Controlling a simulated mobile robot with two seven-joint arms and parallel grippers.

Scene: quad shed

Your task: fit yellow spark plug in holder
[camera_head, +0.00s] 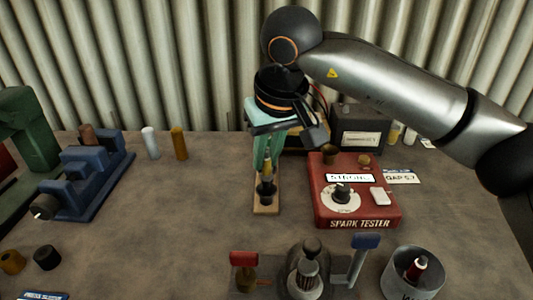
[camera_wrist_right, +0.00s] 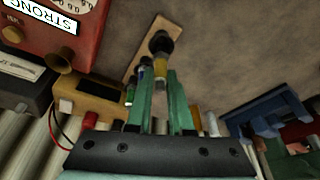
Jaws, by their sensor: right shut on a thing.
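The yellow spark plug (camera_head: 267,170) is upright between the teal fingertips of my right gripper (camera_head: 268,152), which is shut on it. Its lower end is at the black holder (camera_head: 266,190), which stands on a narrow wooden base (camera_head: 265,209). In the right wrist view the yellow plug (camera_wrist_right: 160,68) shows between the fingertips (camera_wrist_right: 160,85), in line with the black holder (camera_wrist_right: 160,42). I cannot tell whether the plug's tip is inside the holder or just above it. My left gripper is not in view.
The red spark tester (camera_head: 357,195) stands close to the holder's right. A blue vice (camera_head: 85,186) and white and amber cylinders (camera_head: 150,143) are at left. A lever device (camera_head: 305,270) and a metal cup (camera_head: 412,275) are in front. The bench left of the holder is clear.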

